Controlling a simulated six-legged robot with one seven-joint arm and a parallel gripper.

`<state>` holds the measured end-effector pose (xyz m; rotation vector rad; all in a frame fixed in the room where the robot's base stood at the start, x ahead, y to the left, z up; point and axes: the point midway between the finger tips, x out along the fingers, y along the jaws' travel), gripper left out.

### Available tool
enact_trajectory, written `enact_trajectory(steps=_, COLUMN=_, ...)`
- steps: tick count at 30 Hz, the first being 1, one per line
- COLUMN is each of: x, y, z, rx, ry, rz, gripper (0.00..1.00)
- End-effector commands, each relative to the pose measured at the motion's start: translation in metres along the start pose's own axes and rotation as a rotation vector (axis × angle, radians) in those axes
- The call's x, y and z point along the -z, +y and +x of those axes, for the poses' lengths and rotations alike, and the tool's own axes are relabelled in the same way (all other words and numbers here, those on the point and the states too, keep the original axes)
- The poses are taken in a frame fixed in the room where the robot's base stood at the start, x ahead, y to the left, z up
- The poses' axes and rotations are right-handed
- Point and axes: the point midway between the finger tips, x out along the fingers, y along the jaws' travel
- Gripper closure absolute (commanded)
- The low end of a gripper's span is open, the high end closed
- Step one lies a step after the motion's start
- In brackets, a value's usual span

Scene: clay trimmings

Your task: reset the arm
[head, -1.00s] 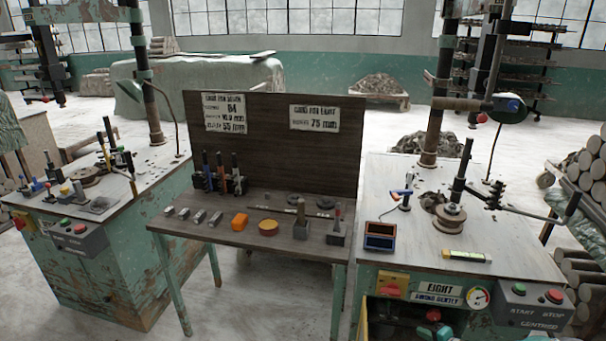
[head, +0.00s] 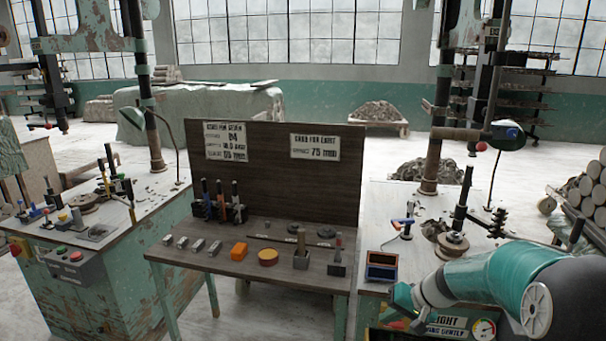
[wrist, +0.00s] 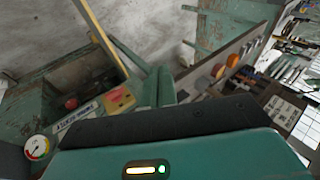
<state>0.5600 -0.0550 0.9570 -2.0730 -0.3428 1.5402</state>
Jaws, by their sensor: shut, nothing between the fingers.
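My teal arm (head: 500,275) comes in from the right edge of the head view and reaches left across the front of the right machine. My gripper (head: 402,298) is at its left end, in front of that machine's front edge and below the small orange-and-blue tray. In the wrist view my gripper's teal fingers (wrist: 160,86) show beyond the dark wrist edge, close together with nothing seen between them. The arm hides the control box and part of the front of the right machine.
The right machine's worktop (head: 385,210) bears a dark tray (head: 381,266) and a round spindle part (head: 453,243). A wooden table (head: 215,262) in the middle holds small blocks and tools. A second machine (head: 110,255) stands left. The floor between has free room.

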Motion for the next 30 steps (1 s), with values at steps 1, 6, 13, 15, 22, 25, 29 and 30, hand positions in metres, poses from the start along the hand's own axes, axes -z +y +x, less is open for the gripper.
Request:
enact_trajectory(steps=1, x=-0.010, y=-0.016, z=-0.012, rx=-0.029, ry=-0.004, rz=-0.031, gripper=1.00)
enact_trajectory(steps=6, x=-0.047, y=-0.053, z=-0.048, rx=-0.130, ry=-0.017, rz=-0.105, gripper=1.00)
enact_trajectory(steps=13, x=-0.102, y=-0.088, z=-0.094, rx=-0.259, ry=0.000, rz=-0.189, gripper=1.00)
enact_trajectory(steps=15, x=-0.119, y=-0.095, z=-0.107, rx=-0.295, ry=0.013, rz=-0.212, gripper=1.00)
enact_trajectory(steps=22, x=-0.176, y=-0.108, z=-0.146, rx=-0.400, ry=0.077, rz=-0.276, gripper=1.00)
enact_trajectory(steps=25, x=-0.200, y=-0.108, z=-0.161, rx=-0.438, ry=0.113, rz=-0.298, gripper=1.00)
enact_trajectory(steps=29, x=-0.224, y=-0.105, z=-0.174, rx=-0.474, ry=0.159, rz=-0.319, gripper=1.00)
enact_trajectory(steps=30, x=-0.229, y=-0.104, z=-0.177, rx=-0.481, ry=0.170, rz=-0.323, gripper=1.00)
